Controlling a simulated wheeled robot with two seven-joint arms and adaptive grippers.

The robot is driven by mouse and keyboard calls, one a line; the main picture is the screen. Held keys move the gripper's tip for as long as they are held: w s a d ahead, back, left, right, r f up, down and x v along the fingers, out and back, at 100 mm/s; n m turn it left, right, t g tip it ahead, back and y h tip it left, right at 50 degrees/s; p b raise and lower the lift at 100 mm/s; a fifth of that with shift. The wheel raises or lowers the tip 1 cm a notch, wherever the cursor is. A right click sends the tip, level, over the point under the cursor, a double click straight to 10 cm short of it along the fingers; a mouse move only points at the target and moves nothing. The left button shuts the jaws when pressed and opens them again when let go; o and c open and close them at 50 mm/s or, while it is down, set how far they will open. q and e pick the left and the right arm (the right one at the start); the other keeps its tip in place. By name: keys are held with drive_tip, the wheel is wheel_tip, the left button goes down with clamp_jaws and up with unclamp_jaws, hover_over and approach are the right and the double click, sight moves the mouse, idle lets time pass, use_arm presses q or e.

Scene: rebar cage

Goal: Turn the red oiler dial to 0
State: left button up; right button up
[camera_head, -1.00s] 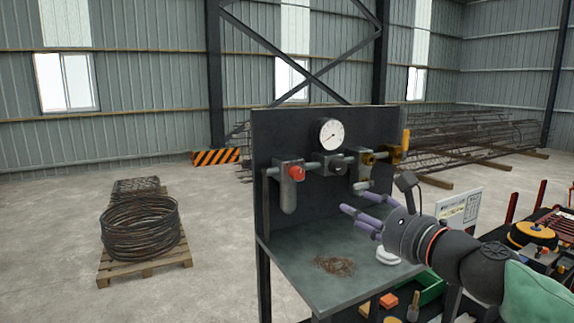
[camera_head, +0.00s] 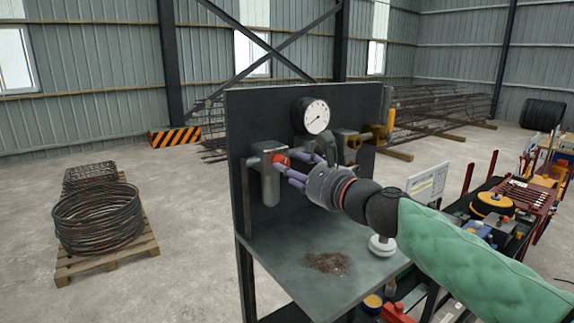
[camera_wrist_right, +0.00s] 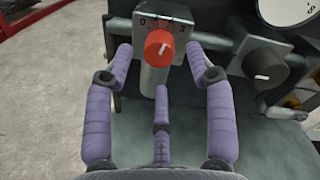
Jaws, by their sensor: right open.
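The red oiler dial (camera_wrist_right: 160,47) sits on a grey block with a number scale above it in the right wrist view. Its white pointer mark is tilted up and to the right, away from the 0 at the scale's left end. The dial also shows in the head view (camera_head: 281,160), partly behind my fingers. My right gripper (camera_wrist_right: 160,65) is open, its purple fingers on both sides of the dial and one finger below. I cannot tell whether any fingertip touches it. My left gripper is not in view.
A black knob (camera_wrist_right: 266,67) is right of the dial, and a round gauge (camera_head: 313,116) stands above the pipe. A brass valve (camera_head: 378,134) is farther right. The bench top (camera_head: 290,291) below holds a brown pile (camera_head: 327,263) and a white round object (camera_head: 382,246).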

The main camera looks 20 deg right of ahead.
drive_tip(key=x, duration=0.2)
drive_tip(key=shift+w+a, duration=0.1)
drive_tip(key=shift+w, duration=0.2)
drive_tip(key=shift+s, duration=0.15)
clamp_jaws()
